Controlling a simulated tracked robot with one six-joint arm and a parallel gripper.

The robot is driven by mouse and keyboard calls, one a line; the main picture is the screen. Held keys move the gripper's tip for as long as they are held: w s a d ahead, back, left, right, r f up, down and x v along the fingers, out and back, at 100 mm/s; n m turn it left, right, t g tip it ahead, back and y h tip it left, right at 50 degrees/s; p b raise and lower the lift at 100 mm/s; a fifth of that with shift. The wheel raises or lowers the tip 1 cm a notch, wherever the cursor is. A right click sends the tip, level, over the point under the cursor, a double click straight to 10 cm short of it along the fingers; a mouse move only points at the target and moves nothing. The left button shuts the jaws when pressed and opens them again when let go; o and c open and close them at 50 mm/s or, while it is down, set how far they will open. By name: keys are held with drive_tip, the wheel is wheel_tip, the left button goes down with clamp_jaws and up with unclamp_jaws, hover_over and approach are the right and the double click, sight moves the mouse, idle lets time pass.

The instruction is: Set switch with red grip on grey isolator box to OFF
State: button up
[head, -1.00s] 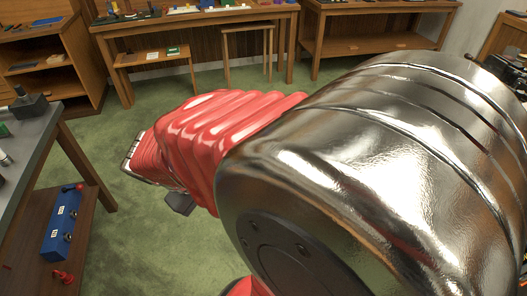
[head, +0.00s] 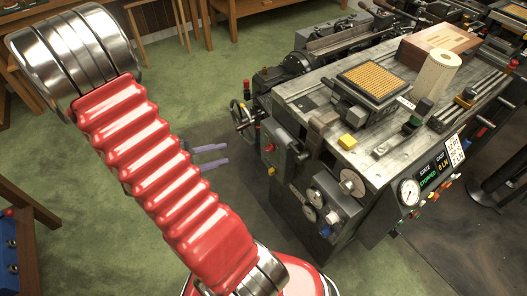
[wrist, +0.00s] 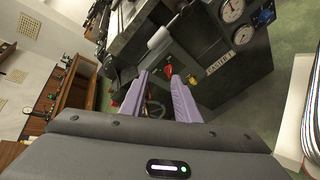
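My gripper (head: 227,155) shows in the head view as two purple fingers, spread apart, left of the caster machine. In the wrist view my gripper (wrist: 160,76) is open, with nothing held between the fingers. A grey box (head: 282,150) on the machine's left side looks like the isolator box; a small red part (head: 270,147) is on it. In the wrist view a red grip (wrist: 168,72) appears between the fingertips, beyond them and apart, near a small yellow part (wrist: 191,79). The switch position is too small to read.
The caster machine (head: 330,92) fills the right side, with a handwheel (head: 243,115), a gauge (head: 409,192) and a status display (head: 430,178) reading STOPPED. Green floor (head: 110,170) is open to the left. A shelf with a blue box (head: 8,245) stands at the left edge.

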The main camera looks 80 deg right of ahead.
drive_tip(key=s+d+f+n+h, duration=0.2)
drive_tip(key=d+f, duration=0.2)
drive_tip(key=f, duration=0.2)
drive_tip(key=n+t, duration=0.2)
approach(269, 149)
drive_tip(key=w+a+f, duration=0.1)
drive_tip(key=w+a, duration=0.2)
drive_tip(key=a, duration=0.2)
drive_tip(key=shift+w+d+f+h, duration=0.1)
drive_tip(key=shift+w+d+h, duration=0.1)
drive_tip(key=shift+h, duration=0.2)
drive_tip(key=shift+d, duration=0.15)
drive_tip(key=x, duration=1.3)
drive_tip(key=shift+s+d, duration=0.2)
drive_tip(key=shift+s, duration=0.15)
drive_tip(key=shift+c, duration=0.4)
clamp_jaws()
